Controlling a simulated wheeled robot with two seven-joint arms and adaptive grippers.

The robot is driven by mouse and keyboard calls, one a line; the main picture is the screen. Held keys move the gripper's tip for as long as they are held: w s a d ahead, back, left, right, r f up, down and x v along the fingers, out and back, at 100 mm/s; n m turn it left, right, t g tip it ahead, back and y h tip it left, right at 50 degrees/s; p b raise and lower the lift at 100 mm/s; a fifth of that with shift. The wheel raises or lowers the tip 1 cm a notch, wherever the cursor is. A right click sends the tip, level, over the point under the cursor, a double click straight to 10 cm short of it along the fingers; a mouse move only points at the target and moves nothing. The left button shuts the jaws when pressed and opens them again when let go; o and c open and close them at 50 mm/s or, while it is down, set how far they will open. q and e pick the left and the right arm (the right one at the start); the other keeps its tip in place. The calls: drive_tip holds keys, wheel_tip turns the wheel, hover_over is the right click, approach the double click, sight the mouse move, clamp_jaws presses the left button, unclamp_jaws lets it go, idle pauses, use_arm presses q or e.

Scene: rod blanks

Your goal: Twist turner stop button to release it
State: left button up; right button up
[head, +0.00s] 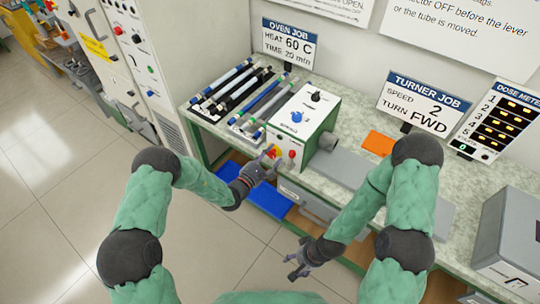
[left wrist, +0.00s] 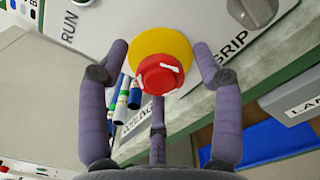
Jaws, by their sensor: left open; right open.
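The turner (head: 305,118) is a white and green box on the bench, with a black knob and a blue knob on top. Its stop button (left wrist: 160,75) is a red mushroom head with white arrow marks on a yellow disc (left wrist: 165,45); it also shows on the box's front in the head view (head: 272,151). My left gripper (head: 258,166) is at the button. In the left wrist view its purple fingers (left wrist: 165,75) are spread on both sides of the red head, apart from it. My right gripper (head: 292,267) is open and empty, low in front of the bench.
A rack of rods (head: 228,90) lies left of the turner. An orange pad (head: 379,142), a TURNER JOB sign (head: 424,103) and a grey box (head: 508,240) stand to the right. The floor at left is clear.

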use_arm(q)
drive_tip(key=v, duration=1.2)
drive_tip(key=s+d+f+m+g+h, duration=0.1)
drive_tip(key=s+d+f+m+g, duration=0.2)
drive_tip(key=s+g, duration=0.3)
drive_tip(key=s+d+f+m+g, duration=0.2)
drive_tip(key=s+f+m+g, duration=0.15)
drive_tip(key=s, duration=0.45)
drive_tip(key=s+d+f+m+g+h, duration=0.1)
drive_tip(key=s+d+f+m+g, duration=0.2)
drive_tip(key=s+g, duration=0.35)
drive_tip(key=s+a+f+m+g+y, duration=0.2)
drive_tip(key=s+a+f+m+y, duration=0.55)
drive_tip(key=s+a, duration=0.2)
drive_tip(key=w+m+t, duration=0.1)
drive_tip(key=w+a+m+t, duration=0.1)
drive_tip(key=w, duration=0.1)
drive_tip(key=w+m+t+y, duration=0.1)
drive_tip(key=w+m, duration=0.1)
drive_tip(key=shift+w+a+f+t, duration=0.2)
drive_tip(key=shift+a+t, duration=0.05)
drive_tip(key=shift+t, duration=0.15)
